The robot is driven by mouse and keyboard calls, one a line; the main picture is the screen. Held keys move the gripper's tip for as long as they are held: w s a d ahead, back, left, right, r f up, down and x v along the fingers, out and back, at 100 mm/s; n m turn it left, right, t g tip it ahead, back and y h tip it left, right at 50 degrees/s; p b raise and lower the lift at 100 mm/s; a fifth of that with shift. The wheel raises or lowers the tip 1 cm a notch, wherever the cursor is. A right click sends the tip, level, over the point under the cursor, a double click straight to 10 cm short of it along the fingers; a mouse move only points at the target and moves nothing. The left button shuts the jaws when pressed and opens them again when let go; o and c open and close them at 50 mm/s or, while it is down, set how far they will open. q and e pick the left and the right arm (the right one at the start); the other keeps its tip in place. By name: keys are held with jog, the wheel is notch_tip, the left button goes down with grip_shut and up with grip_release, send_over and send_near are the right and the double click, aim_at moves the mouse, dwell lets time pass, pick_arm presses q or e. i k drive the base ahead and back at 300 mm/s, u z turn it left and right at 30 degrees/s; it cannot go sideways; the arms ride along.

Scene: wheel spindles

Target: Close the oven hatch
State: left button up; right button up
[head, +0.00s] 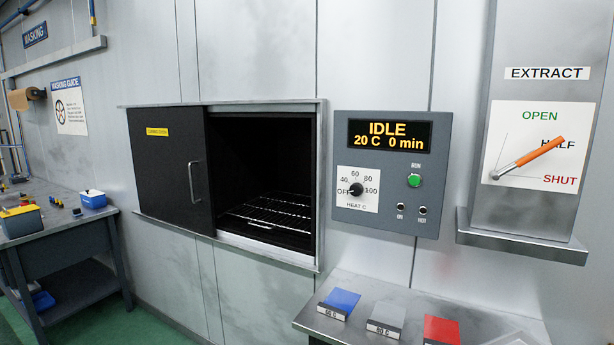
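The oven hatch (170,165) is a dark sliding panel with a yellow label and a vertical metal handle (195,182) near its right edge. It stands to the left side of the oven opening (265,170), so the right part of the opening is uncovered. Inside, a wire rack (270,215) shows, and I see nothing on it. The hatch sits in a metal frame with rails (225,240) above and below. Neither of my grippers is in view.
Right of the opening is a control panel (385,220) reading IDLE, 20 C, 0 min. An extract lever (530,158) with an orange handle points near HALF. A shelf (370,335) with blue, grey and red blocks stands below. A workbench (60,222) is at left.

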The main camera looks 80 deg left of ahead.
aim_at(170, 145)
jog(key=u, duration=4.25)
jog(key=i, duration=1.45)
jog(key=u, duration=0.5)
jog(key=i, duration=1.5)
jog(key=z, duration=0.35)
